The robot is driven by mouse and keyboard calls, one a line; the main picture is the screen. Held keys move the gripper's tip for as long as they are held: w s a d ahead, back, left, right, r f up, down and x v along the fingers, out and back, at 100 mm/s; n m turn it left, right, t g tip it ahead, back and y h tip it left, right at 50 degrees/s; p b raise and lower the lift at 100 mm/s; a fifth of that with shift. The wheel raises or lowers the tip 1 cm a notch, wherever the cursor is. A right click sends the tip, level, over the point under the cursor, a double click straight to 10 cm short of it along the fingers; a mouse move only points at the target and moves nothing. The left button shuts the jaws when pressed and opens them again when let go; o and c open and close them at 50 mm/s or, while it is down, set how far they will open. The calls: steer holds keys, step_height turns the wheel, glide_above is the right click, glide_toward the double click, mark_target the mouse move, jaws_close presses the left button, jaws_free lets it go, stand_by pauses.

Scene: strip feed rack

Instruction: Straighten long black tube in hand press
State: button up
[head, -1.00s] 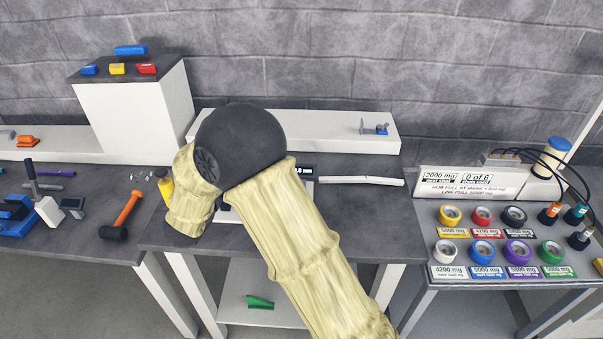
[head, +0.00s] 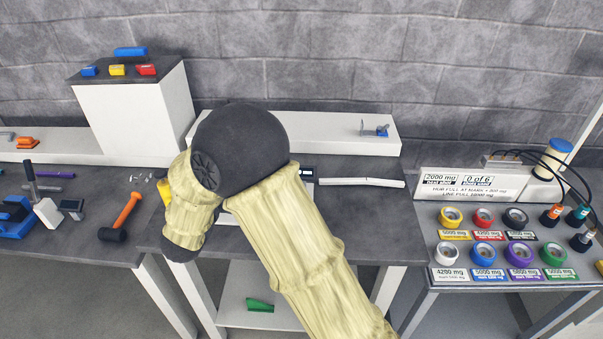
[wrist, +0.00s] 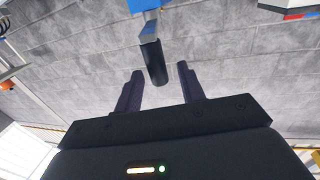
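In the wrist view my gripper (wrist: 160,70) is open. Its two dark fingers stand apart, with a gap on both sides of a black cylinder (wrist: 154,62). The cylinder hangs from a grey piece under a blue block (wrist: 144,5), like a press lever's grip; whether the fingers reach it in depth I cannot tell. In the head view a blue hand press (head: 17,215) with an upright black-gripped lever (head: 30,172) stands at the far left of the bench. I cannot pick out a long black tube. My arm hides the middle bench, and my gripper's fingers are hidden there.
A purple tube (head: 56,174) lies behind. A white raised box (head: 135,115) stands at the back. A white strip (head: 362,182) lies right of my arm.

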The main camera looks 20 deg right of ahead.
steer(key=v, duration=0.3)
steer(key=shift+s, duration=0.3)
steer(key=shift+a, duration=0.1)
stand_by(0.3)
